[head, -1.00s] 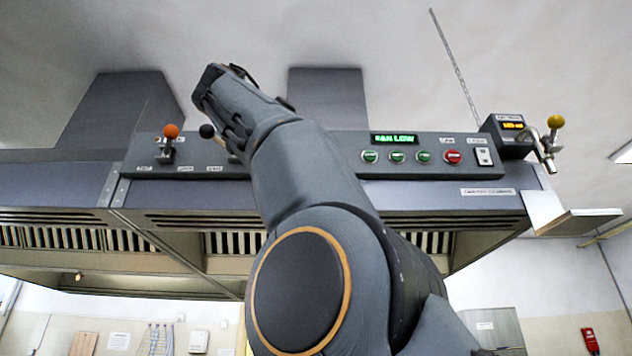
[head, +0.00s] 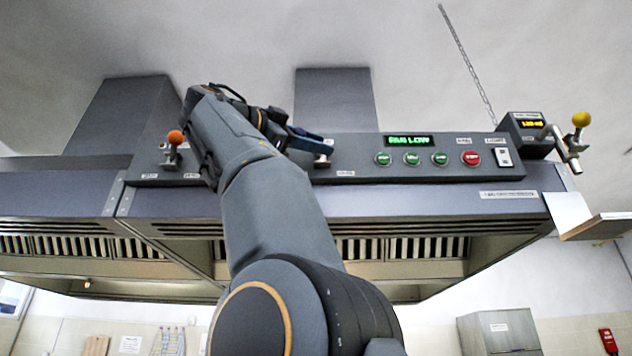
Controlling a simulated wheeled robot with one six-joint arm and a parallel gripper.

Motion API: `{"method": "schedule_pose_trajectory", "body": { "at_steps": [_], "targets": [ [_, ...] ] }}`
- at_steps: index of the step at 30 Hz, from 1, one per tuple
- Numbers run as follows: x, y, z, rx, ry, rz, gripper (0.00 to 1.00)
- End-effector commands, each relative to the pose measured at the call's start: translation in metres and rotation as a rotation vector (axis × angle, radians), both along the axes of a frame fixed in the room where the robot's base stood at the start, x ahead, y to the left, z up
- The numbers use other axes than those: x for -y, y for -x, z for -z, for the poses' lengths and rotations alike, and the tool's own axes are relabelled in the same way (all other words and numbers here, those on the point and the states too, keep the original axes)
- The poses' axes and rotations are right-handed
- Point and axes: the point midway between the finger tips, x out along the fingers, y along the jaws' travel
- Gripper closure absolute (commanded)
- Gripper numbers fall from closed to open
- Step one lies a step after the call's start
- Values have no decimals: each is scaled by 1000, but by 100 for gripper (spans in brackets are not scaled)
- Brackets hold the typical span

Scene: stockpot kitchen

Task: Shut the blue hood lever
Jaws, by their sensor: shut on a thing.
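The blue hood lever (head: 309,144) is on the front panel of the hood, left of the green display. Only part of it shows, as a dark blue piece above a pale metal mount. My gripper (head: 289,134) is at the lever and shut on it. My own wrist and forearm cover the panel just to the left, so the exact grip on the lever is hard to make out.
An orange-knobbed lever (head: 174,139) stands left of my arm. A yellow-knobbed lever (head: 579,121) is at the far right beside a small timer box (head: 526,135). The control panel (head: 360,155) carries a lit display (head: 409,141), green buttons and a red button (head: 471,158).

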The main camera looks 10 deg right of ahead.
Motion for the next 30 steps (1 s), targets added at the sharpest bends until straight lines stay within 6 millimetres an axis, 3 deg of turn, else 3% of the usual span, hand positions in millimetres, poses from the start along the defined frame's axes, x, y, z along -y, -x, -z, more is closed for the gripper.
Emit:
{"method": "schedule_pose_trajectory", "body": {
  "at_steps": [1, 2, 4, 14, 30],
  "targets": [
    [0, -1, -1, 1, 4, -1, 100],
    [0, -1, -1, 1, 4, -1, 69],
    [-1, 0, -1, 1, 4, -2, 57],
    [-2, 1, 0, 0, 2, -3, 56],
    [-61, 36, 15, 0, 2, -3, 56]
  ]
}}
